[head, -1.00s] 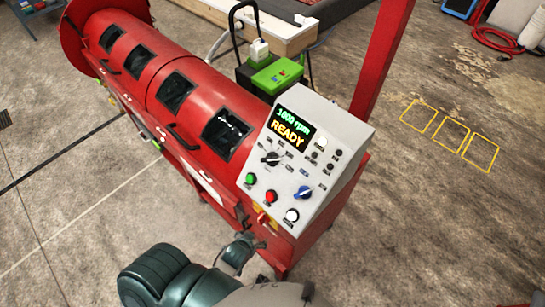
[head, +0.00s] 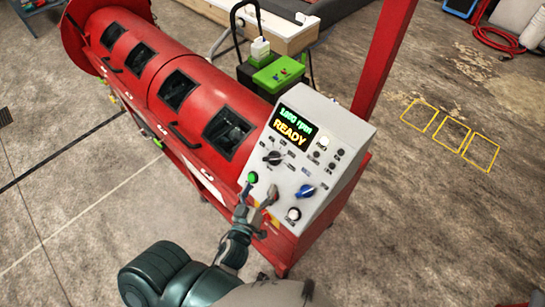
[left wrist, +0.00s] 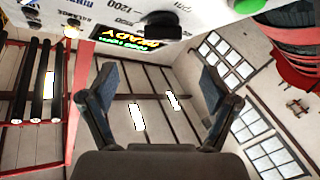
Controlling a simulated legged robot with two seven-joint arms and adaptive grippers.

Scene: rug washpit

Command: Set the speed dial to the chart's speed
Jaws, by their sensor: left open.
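The white control panel (head: 325,125) at the end of the red machine has a black dial (head: 272,157) and a blue dial (head: 305,191). The black dial also shows in the left wrist view (left wrist: 160,24), near a printed "1200", so it looks like the speed dial. The display (head: 289,126) reads READY, with what looks like 1000 rpm above. My left gripper (head: 256,196) is open and empty before the panel's lower part, below the black dial. Its two fingers stand apart in the left wrist view (left wrist: 158,84). I cannot make out a chart. My right gripper is out of view.
A green button (head: 253,178) and a white button (head: 293,214) sit on the panel near my left gripper; a finger covers the red button's place. The red drum machine (head: 150,85) extends to the upper left. A red post (head: 384,55) rises behind the panel.

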